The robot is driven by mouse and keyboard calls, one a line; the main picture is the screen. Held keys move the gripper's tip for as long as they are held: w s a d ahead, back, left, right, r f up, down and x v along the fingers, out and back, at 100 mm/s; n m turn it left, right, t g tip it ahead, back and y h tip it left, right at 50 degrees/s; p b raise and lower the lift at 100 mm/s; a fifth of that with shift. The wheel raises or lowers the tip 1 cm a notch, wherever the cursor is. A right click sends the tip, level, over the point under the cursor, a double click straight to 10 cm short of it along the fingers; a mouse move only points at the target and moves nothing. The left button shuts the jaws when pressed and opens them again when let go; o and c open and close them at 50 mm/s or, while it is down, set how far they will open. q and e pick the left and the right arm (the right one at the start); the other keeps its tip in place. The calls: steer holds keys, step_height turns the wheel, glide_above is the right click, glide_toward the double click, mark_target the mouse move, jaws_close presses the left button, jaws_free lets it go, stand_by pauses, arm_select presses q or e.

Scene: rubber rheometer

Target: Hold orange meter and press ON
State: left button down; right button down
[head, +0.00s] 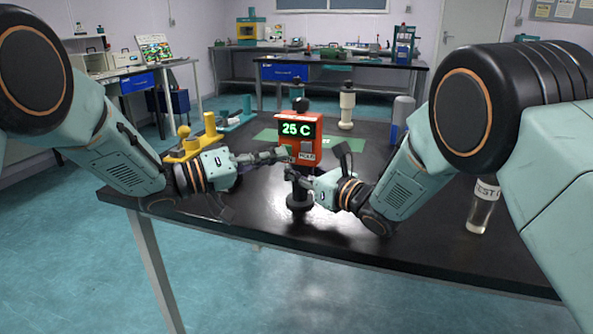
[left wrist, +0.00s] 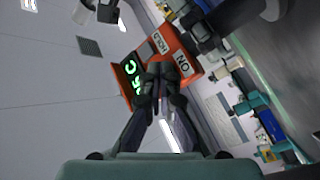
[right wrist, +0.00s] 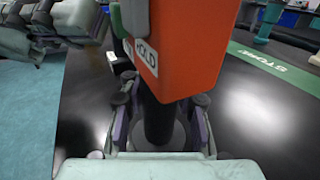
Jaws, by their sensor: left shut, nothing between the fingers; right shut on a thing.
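The orange meter (head: 311,151) stands upright over the black table, its green display reading "25 C". My right gripper (right wrist: 158,112) is shut around its dark stem (right wrist: 159,128), below the orange body (right wrist: 190,45). A dark round base (head: 299,199) shows under it; I cannot tell whether the meter touches it. My left gripper (head: 286,153) is shut and empty at the meter's front face. In the left wrist view its closed fingertips (left wrist: 165,72) overlap the face between the display (left wrist: 131,79) and the ON label (left wrist: 183,65). Contact there is unclear, and the ON button is hidden.
A yellow fixture (head: 188,150) stands left on the table. Behind the meter are a green mat (head: 267,136), lettered in the right wrist view (right wrist: 275,66), and a cream post (head: 347,108). The front edge is close.

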arm_select(q)
steer(key=shift+s+a, duration=0.1)
steer(key=shift+s, duration=0.3)
arm_select(e)
steer(key=c, duration=0.9)
jaws_free()
arm_select(q)
steer(key=s, duration=0.2)
steer(key=s+a, duration=0.2)
steer(key=s, duration=0.1)
steer(key=shift+s, duration=0.3)
arm_select(e)
steer(key=v, duration=1.2)
arm_select(q)
steer(key=shift+s, duration=0.15)
arm_select(e)
steer(key=shift+s, duration=0.2)
